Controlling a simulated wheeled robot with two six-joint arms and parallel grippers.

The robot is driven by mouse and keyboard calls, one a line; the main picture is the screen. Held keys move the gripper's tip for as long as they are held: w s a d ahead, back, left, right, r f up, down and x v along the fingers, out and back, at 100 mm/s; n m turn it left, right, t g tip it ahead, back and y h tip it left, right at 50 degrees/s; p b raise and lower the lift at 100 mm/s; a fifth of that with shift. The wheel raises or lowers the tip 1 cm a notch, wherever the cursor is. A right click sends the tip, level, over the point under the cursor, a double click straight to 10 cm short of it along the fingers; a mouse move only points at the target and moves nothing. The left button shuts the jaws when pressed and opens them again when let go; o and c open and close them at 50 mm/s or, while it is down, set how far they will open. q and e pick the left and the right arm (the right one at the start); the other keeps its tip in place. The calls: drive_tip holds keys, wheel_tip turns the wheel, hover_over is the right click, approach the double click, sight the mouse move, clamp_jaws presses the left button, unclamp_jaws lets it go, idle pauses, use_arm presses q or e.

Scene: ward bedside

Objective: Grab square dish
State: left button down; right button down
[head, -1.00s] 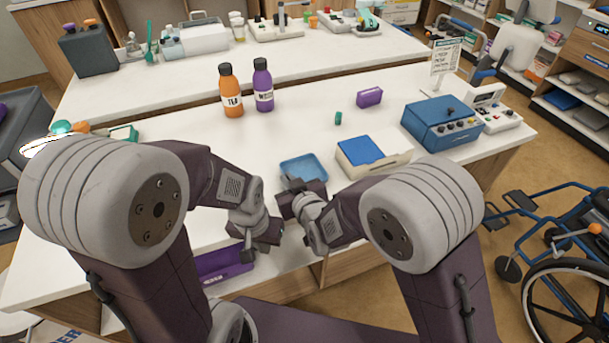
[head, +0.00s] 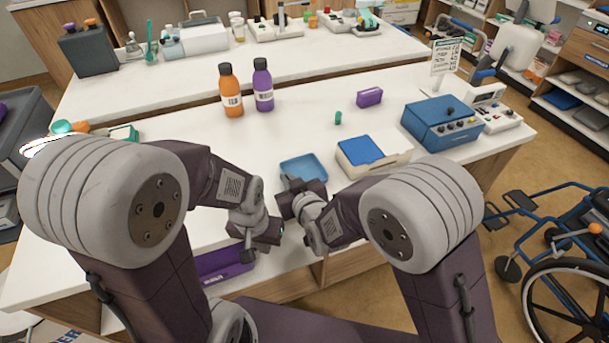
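The square dish is a shallow blue tray-like dish (head: 303,167) on the white counter, in the middle of the head view. My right gripper (head: 290,200) is at its near side and overlaps its front edge in the picture; I cannot tell whether it touches. My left gripper (head: 268,238) is lower and nearer, at the counter's front, apart from the dish. The fingers of both grippers are mostly hidden or too small to tell whether they are open or shut.
A cream box with a blue top (head: 372,156) stands right of the dish. A purple case (head: 222,264) lies near the front edge. An orange bottle (head: 231,92) and a purple bottle (head: 263,86) stand behind. A small green item (head: 338,118) stands on clear counter.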

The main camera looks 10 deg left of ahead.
drive_tip(key=shift+s+d+f, duration=0.1)
drive_tip(key=shift+s+f, duration=0.05)
drive_tip(key=shift+f, duration=0.2)
wheel_tip(320, 180, up, 5)
drive_tip(key=shift+r+p, duration=0.1)
drive_tip(key=shift+p, duration=0.65)
drive_tip(key=s+d+r+b, duration=0.3)
drive_tip(key=s+d+r, duration=0.2)
drive_tip(key=d, duration=0.4)
drive_tip(key=shift+s+d+r, duration=0.4)
drive_tip(key=shift+r, duration=0.25)
